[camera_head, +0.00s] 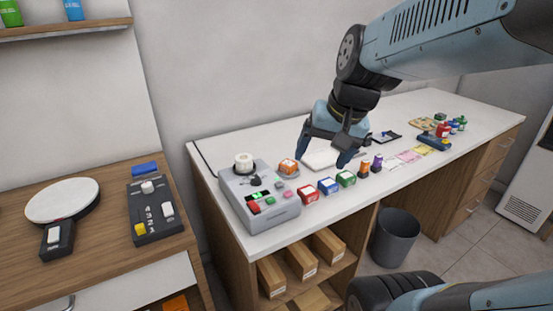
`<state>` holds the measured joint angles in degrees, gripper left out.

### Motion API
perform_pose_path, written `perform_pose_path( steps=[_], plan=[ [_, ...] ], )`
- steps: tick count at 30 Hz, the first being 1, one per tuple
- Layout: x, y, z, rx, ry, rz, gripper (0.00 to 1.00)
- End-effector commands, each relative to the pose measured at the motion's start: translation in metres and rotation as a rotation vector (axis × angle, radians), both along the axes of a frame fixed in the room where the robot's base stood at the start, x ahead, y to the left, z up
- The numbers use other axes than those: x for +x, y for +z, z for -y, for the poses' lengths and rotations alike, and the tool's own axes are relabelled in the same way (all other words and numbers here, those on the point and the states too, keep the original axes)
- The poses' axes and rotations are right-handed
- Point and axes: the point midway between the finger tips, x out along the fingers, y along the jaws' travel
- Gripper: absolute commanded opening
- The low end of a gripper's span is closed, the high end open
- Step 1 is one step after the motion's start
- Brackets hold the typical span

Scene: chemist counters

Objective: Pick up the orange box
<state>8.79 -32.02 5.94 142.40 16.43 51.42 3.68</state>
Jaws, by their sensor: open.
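A small orange box (289,166) with a pale patch on it sits on a grey round dish or pad on the white counter, just behind the right side of a grey device. My gripper (322,158) is open and points down over the counter. Its left fingertip shows just right of the orange box, and its right fingertip lies farther right. Nothing shows between the fingers except the white tray behind. I cannot tell the exact height of the fingers above the counter.
The grey device (259,197) stands left of the box. A white tray (322,156) lies behind. A bin (396,240) stands on the floor.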

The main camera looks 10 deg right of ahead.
Motion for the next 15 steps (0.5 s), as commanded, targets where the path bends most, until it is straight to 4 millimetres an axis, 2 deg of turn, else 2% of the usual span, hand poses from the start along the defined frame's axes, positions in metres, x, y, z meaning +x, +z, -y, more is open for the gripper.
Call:
perform_pose_path(
  steps=[1,8,15],
  plan=[
    [0.010,-0.009,-0.002,0.050,-0.049,-0.039,0.83],
    [0.051,-0.043,-0.015,0.305,-0.282,-0.180,0.83],
    [0.098,-0.076,-0.013,0.583,-0.557,-0.310,0.83]
  ],
)
